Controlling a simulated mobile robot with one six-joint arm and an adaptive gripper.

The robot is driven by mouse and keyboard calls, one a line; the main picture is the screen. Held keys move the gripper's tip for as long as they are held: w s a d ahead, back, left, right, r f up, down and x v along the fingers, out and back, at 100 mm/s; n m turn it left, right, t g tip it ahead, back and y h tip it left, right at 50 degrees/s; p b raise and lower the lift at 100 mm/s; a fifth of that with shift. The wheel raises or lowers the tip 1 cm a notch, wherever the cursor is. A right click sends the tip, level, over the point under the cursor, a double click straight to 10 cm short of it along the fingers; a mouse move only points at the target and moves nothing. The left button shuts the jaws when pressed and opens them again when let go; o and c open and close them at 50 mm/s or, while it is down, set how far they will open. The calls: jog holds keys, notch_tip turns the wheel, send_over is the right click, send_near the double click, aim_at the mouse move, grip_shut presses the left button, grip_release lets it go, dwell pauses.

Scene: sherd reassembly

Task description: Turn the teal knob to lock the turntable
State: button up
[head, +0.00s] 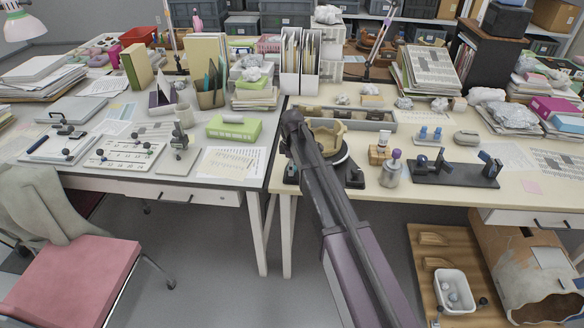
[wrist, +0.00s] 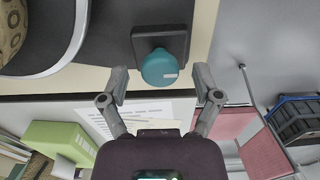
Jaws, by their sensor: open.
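The teal knob (wrist: 160,68) is round with a pale mark on its face, and it sits on a dark square base (wrist: 160,40) in the wrist view. My gripper (wrist: 160,82) is open, with one finger to the left of the knob and one to the right. Gaps show on both sides, and neither finger appears to touch it. The turntable (wrist: 68,55) shows at upper left as a dark disc with a pale rim. In the head view my arm partly hides the turntable (head: 341,157), which bears a tan, broken-edged vessel (head: 330,136).
A grey jar with a purple top (head: 391,170) and a dark stand (head: 456,172) stand right of the turntable. A green box (head: 234,128) and a white sheet (head: 232,161) lie left on the adjoining table. The table's front edge runs close to the knob.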

grip_shut()
jog(key=shift+m, duration=0.4)
jog(key=m, duration=0.8)
jog(key=shift+s, duration=0.1)
jog(key=m, duration=0.9)
dwell(0.5)
